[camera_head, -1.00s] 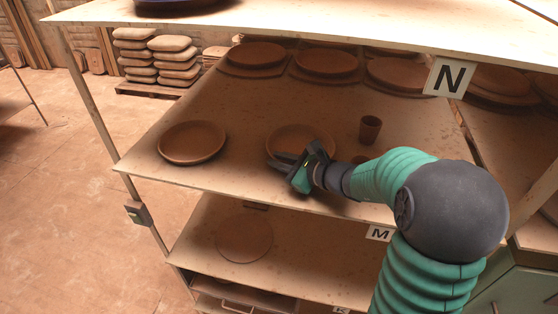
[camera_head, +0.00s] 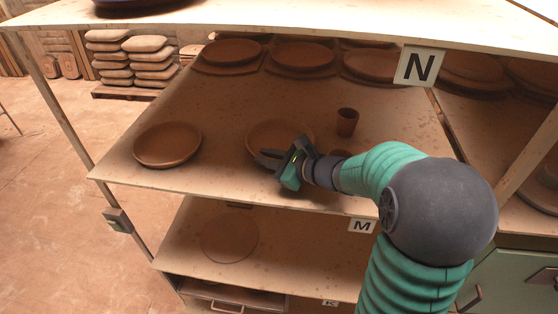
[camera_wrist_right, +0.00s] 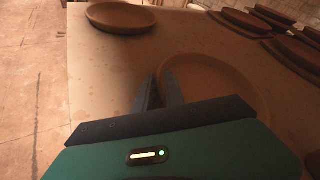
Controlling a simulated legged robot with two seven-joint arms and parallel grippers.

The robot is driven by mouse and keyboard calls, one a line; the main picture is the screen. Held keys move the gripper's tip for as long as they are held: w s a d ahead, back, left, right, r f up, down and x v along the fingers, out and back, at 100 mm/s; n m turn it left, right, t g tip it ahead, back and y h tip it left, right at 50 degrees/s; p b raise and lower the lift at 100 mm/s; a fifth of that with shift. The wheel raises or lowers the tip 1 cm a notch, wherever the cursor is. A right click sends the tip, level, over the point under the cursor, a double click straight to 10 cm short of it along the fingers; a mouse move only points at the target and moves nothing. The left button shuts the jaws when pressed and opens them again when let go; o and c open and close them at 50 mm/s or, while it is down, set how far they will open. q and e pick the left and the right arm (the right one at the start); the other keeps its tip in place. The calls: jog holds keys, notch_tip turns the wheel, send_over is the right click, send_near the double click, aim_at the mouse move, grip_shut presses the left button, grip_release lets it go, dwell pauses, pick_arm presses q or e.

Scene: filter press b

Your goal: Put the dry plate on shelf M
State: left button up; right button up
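A round brown clay plate (camera_head: 285,132) lies on the middle board, which carries the label M (camera_head: 361,226) at its front edge. The plate also shows in the wrist view (camera_wrist_right: 225,80). My right gripper (camera_head: 262,158) is at the plate's front-left rim. In the wrist view its two fingers (camera_wrist_right: 160,80) stand a little apart, with the rim close to or between them. I cannot tell whether they pinch it. A second similar plate (camera_head: 167,144) lies to the left on the same board, apart from the gripper. My left gripper is not in view.
A small clay cup (camera_head: 347,121) stands right of the plate, and a second is partly hidden by my arm. Several plates on slabs (camera_head: 302,56) line the back. Above is the board labelled N (camera_head: 419,65).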

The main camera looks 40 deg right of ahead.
jog(key=b+v, duration=0.1)
jog(key=v, duration=0.9)
jog(key=shift+d+f+b, duration=0.2)
jog(key=shift+b, duration=0.15)
jog(key=shift+s+a+r, duration=0.1)
jog(key=shift+s+r, duration=0.05)
jog(key=shift+s, duration=0.15)
jog(key=shift+a, duration=0.15)
jog(key=shift+w+a, duration=0.1)
jog(key=shift+w, duration=0.05)
